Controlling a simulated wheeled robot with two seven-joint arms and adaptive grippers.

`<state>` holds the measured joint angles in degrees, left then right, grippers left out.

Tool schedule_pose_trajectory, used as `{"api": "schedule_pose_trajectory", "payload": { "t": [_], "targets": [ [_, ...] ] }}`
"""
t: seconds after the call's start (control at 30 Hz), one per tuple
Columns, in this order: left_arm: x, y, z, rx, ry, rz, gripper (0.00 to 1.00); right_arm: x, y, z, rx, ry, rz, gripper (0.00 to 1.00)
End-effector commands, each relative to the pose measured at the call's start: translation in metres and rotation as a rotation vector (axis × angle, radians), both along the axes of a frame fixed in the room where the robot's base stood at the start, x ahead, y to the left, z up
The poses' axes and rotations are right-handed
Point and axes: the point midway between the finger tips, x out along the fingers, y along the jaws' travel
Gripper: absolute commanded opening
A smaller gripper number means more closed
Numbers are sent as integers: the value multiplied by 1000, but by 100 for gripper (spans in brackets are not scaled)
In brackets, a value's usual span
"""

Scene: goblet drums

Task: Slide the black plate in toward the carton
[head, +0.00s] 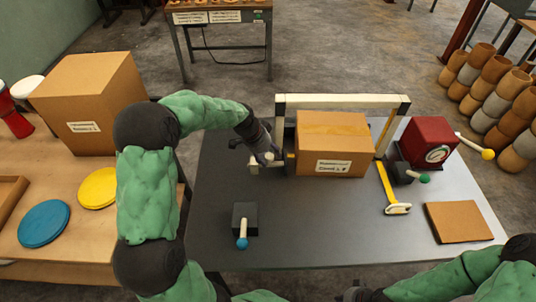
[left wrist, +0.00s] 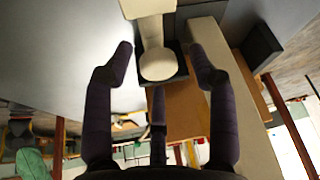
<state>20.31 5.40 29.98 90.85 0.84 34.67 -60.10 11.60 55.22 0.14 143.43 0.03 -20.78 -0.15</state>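The carton (head: 332,150), a brown taped box with a white label, stands on the dark table under a cream frame. The black plate (head: 289,137) is upright at the carton's left side. In the left wrist view the black plate (left wrist: 179,62) shows behind a cream round-ended handle (left wrist: 158,66). My left gripper (head: 262,160) is at the handle, left of the carton. Its fingers (left wrist: 161,62) are spread on both sides of the handle, with gaps visible. My right gripper (head: 358,293) is only partly in view at the bottom edge; its fingers cannot be made out.
A black block with a blue-knobbed lever (head: 242,224) stands front left. Right of the carton are a yellow bar with a white end (head: 392,193), a green-knobbed lever (head: 408,176), a red machine (head: 428,140) and a brown board (head: 458,222). The front middle of the table is clear.

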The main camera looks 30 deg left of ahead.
Motion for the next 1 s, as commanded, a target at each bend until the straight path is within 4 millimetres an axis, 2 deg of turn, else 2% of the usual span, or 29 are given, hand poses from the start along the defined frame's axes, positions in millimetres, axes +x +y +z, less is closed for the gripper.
{"api": "schedule_pose_trajectory", "payload": {
  "t": [0.03, 0.1, 0.2, 0.37, 0.63, 0.97, 1.0],
  "targets": [
    [0, 0, 0, 0, 0, 0, 44, 0, 0, 0, 0, 0, 0, 0],
    [0, 0, 0, 0, 0, 0, 24, 0, 0, 0, 0, 0, 0, 0],
    [0, 0, 0, 0, 0, 0, 0, 0, 0, 0, 0, 0, 0, 0],
    [2, -3, 1, 1, -2, -1, 0, 0, 0, 1, 0, 0, 0, 0],
    [25, -38, 3, 1, -6, -3, 0, 0, 0, 12, 0, 0, 0, 0],
    [29, -42, 3, -1, -11, 2, 0, 0, 0, 12, 0, 0, 0, 0],
    [29, -42, 3, -1, -11, 2, 47, 0, 0, 12, 0, 0, 0, 0]
  ]
}}
